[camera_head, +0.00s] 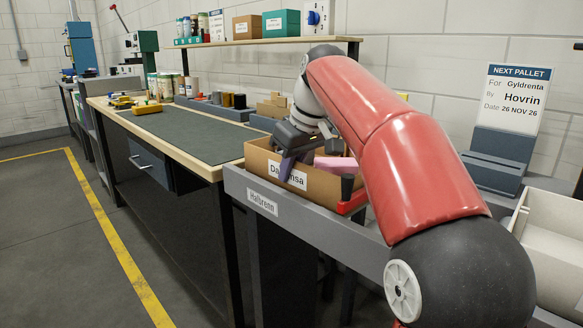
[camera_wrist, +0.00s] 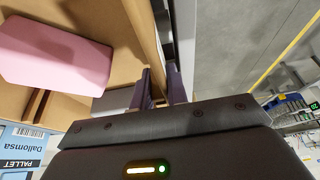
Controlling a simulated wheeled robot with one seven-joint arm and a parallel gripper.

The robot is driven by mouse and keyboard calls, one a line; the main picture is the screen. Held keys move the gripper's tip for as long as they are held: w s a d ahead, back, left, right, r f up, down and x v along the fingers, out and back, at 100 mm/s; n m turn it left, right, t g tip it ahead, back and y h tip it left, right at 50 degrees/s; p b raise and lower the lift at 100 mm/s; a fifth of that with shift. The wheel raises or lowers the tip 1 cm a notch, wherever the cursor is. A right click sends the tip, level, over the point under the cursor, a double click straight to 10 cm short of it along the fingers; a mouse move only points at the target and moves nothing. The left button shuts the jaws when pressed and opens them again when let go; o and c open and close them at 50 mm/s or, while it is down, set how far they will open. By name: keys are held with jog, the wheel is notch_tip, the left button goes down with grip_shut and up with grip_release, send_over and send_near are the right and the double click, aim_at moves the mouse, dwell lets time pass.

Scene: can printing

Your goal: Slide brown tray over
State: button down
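The brown tray (camera_head: 263,163) is an open cardboard-coloured box with a white label on its front. It sits on a grey ledge (camera_head: 317,220) labelled "Halbrenn". A pink block (camera_head: 336,165) lies inside; it also shows in the wrist view (camera_wrist: 52,52). My gripper (camera_head: 292,160) is at the tray's front wall, pointing down. In the wrist view, my gripper's fingers (camera_wrist: 162,88) are close together, one on each side of the tray wall (camera_wrist: 146,35), and look shut on it. The exact contact at the fingertips is partly hidden by the gripper body.
A workbench with a dark green mat (camera_head: 185,129) stands to the left, with small items along its back. A red part (camera_head: 352,202) shows at the tray's right end. A cream bin (camera_head: 548,235) is at the far right. Open floor (camera_head: 60,240) lies at left.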

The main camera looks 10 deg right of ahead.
jog(key=c, duration=1.3)
grip_release()
jog(key=shift+r, duration=0.1)
jog(key=v, duration=0.7)
jog(key=shift+r, duration=0.25)
jog(key=shift+s+d, duration=0.1)
jog(key=shift+s, duration=0.05)
